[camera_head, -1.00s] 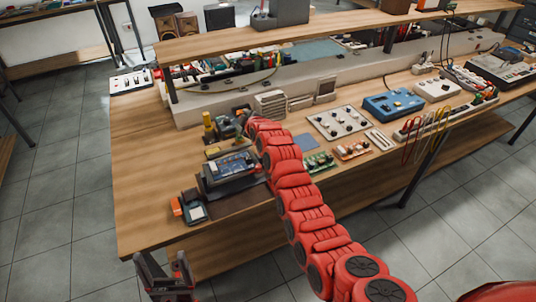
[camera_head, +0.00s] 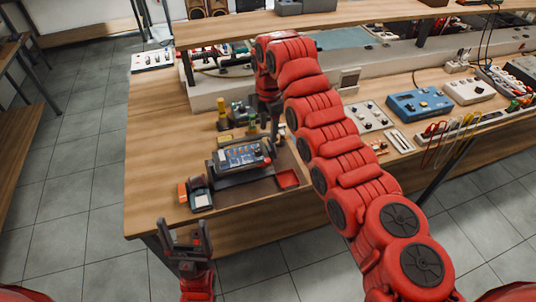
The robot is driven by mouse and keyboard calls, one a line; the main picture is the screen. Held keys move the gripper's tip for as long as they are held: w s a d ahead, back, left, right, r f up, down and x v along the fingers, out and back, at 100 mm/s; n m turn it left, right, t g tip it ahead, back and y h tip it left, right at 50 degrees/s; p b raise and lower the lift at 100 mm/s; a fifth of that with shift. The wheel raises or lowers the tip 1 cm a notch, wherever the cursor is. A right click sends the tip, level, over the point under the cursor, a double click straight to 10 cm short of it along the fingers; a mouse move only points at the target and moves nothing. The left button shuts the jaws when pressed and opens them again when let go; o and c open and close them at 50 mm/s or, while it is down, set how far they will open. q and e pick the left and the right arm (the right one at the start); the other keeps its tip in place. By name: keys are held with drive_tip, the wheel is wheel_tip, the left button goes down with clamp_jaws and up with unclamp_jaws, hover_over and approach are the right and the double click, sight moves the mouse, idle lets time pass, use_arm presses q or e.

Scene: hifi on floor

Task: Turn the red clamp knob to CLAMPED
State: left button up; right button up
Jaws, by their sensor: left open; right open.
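A dark fixture holding a blue circuit board (camera_head: 240,156) sits on the left part of the wooden bench. A small reddish spot (camera_head: 267,161) shows at the board's right edge; I cannot tell whether it is the red clamp knob, and no CLAMPED marking is legible. My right gripper (camera_head: 272,130) points down just behind and right of the board, open, partly hidden by my own red arm; contact cannot be told. My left gripper (camera_head: 184,238) is open and empty, low in front of the bench's front edge, with its fingers pointing up.
A shallow red-lined tray (camera_head: 288,179) lies right of the fixture. A small device with an orange side (camera_head: 199,193) stands at front left. Yellow and green parts (camera_head: 222,113) stand behind the board. A blue box (camera_head: 420,103) stands further right. A raised shelf (camera_head: 350,19) spans the back.

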sight(267, 159)
wheel_tip(267, 159, down, 11)
drive_tip(key=p, duration=0.3)
drive_tip(key=shift+w+a+p, duration=0.15)
drive_tip(key=shift+p, duration=0.15)
drive_tip(key=shift+f, duration=1.1)
drive_tip(key=shift+w, duration=0.1)
clamp_jaws()
